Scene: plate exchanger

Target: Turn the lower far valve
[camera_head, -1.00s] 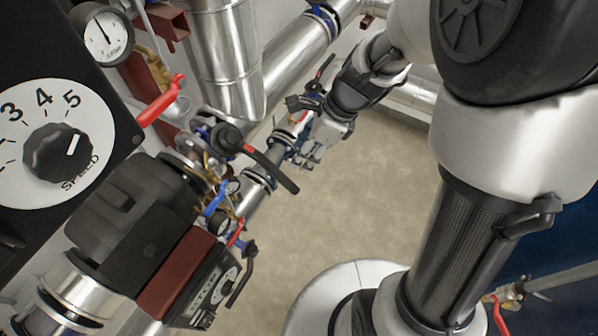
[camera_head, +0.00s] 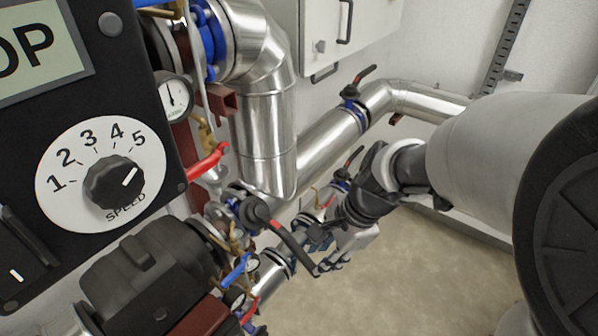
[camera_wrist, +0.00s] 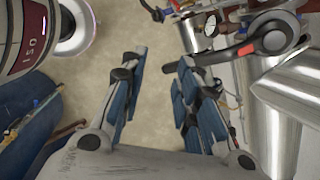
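The lower far valve (camera_head: 343,180), with a blue body and a dark lever, sits on the lower pipe beyond my gripper in the head view. It is partly hidden behind my wrist. My gripper (camera_head: 326,258) is lower in that view, close to the end of a nearer valve's long black lever (camera_head: 290,243). In the wrist view my gripper (camera_wrist: 157,85) is open, with blue-padded fingers apart and only floor visible between them. A black valve lever with a red stripe (camera_wrist: 246,48) is beyond the right finger, outside the gap.
A higher valve (camera_head: 352,103) sits on the upper silver pipe. Pipes, gauges and a red lever (camera_head: 207,160) crowd the left, with the speed dial panel (camera_head: 70,190) in front. Bare floor (camera_head: 400,275) lies at lower right.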

